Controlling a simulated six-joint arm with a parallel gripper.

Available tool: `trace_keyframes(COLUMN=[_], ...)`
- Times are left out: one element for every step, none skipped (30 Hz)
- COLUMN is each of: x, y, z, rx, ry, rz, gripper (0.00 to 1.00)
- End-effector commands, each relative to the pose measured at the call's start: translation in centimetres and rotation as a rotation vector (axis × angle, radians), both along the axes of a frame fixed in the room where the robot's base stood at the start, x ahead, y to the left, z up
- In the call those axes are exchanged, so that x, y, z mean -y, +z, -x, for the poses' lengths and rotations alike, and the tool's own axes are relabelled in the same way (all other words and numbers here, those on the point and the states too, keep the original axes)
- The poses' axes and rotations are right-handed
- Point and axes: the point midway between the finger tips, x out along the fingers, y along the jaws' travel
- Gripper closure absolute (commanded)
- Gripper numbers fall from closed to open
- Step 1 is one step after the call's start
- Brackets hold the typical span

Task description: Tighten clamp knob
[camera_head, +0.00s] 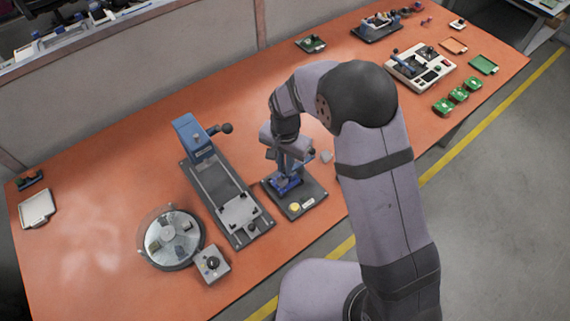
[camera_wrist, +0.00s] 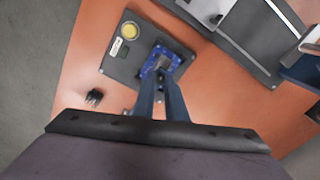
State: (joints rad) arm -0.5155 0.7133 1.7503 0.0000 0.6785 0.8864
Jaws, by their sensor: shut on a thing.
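The clamp fixture is a dark square base plate (camera_head: 309,190) with a blue clamp body (camera_head: 285,185) on it, in the middle of the orange bench. It also shows in the wrist view, with the plate (camera_wrist: 118,65) and the blue body (camera_wrist: 150,67). My gripper (camera_head: 288,168) points down over the blue body. In the wrist view its two fingers (camera_wrist: 160,80) come together at the clamp, shut on what appears to be the clamp knob. The knob itself is mostly hidden by the fingers. A yellow round button (camera_wrist: 129,31) and a white label sit on the plate.
A blue press with a long grey rail base (camera_head: 212,185) stands just left of the clamp. A glass-covered round dish (camera_head: 168,240) and a knob box (camera_head: 211,263) lie front left. A small grey part (camera_head: 326,157) lies right of the clamp. Green trays are far right.

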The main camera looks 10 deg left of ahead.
Motion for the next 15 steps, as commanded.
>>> trace_keyframes(x=[-0.17, -0.17, -0.17, -0.17, -0.17, -0.17, -0.17, -0.17, -0.17, -0.17, -0.17, -0.17, -0.16, -0.16, -0.13], y=[0.44, 0.44, 0.44, 0.44, 0.44, 0.44, 0.44, 0.44, 0.44, 0.44, 0.43, 0.43, 0.43, 0.41, 0.36], z=[-0.34, -0.34, -0.34, -0.34, -0.34, -0.34, -0.34, -0.34, -0.34, -0.34, -0.34, -0.34, -0.33, -0.32, -0.28], rx=[0.009, 0.009, 0.009, 0.009, 0.009, 0.009, 0.009, 0.009, 0.009, 0.009, 0.009, 0.009, 0.009, 0.008, 0.008], ry=[-0.003, -0.004, -0.005, -0.005, -0.005, -0.005, -0.005, -0.005, -0.005, -0.005, -0.004, -0.004, -0.004, -0.004, -0.004], rz=[-0.005, -0.005, -0.005, -0.005, -0.005, -0.005, -0.005, -0.005, -0.005, -0.005, -0.005, -0.005, -0.005, -0.005, -0.004], gripper=[1.00, 1.00, 1.00, 1.00, 1.00, 1.00, 1.00, 1.00, 1.00, 1.00, 1.00, 0.84, 0.77, 0.70, 0.69])
